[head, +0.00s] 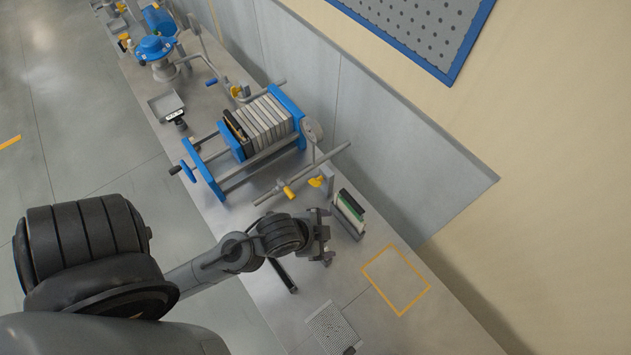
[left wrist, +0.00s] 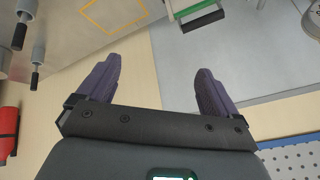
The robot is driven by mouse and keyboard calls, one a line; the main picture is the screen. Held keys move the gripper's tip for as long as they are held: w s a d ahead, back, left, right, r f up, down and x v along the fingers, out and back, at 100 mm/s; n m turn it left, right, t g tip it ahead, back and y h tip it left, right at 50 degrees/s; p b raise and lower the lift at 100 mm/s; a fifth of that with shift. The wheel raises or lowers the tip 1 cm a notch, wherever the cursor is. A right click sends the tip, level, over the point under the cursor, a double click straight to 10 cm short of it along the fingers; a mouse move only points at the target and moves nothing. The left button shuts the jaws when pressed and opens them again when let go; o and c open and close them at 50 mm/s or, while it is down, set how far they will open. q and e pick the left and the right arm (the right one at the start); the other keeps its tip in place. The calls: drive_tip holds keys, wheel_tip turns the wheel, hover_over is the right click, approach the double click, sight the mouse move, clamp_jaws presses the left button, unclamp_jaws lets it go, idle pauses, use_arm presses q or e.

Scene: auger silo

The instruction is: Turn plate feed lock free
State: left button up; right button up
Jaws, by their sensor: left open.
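A plate press (head: 204,172) with blue end frames and a pack of grey plates stands mid-bench in the head view. A grey pipe beside it carries a yellow fitting (head: 288,191), and a second yellow piece (head: 316,181) is close by. I cannot tell which part is the plate feed lock. My left gripper (head: 324,237) is over the bench, to the right of and below the press, apart from the yellow parts. In the left wrist view it (left wrist: 155,88) is open, with nothing between its dark fingers. My right gripper is out of view.
A green-and-black slotted holder (head: 348,212) stands just right of the left gripper; it also shows in the left wrist view (left wrist: 203,22). A yellow outlined square (head: 397,280) on the bench is empty. A grey wall panel (head: 400,150) runs along the bench's back.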

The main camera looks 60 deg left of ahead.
use_arm(q)
drive_tip(key=w+f+m+t, duration=0.1)
drive_tip(key=w+m+t, duration=0.1)
drive_tip(key=m, duration=0.1)
drive_tip(key=m+t+h+b, duration=0.1)
drive_tip(key=m+h+b, duration=0.3)
drive_tip(key=m+b, duration=1.65)
approach(315, 181)
drive_tip(key=w+f, duration=0.1)
drive_tip(key=w+d+f+m, duration=0.1)
drive_tip(key=w, duration=0.1)
drive_tip(key=w+d+f+m, duration=0.1)
drive_tip(key=shift+w+f, duration=0.25)
drive_tip(key=shift+f, duration=0.1)
drive_tip(key=shift+x, duration=1.4)
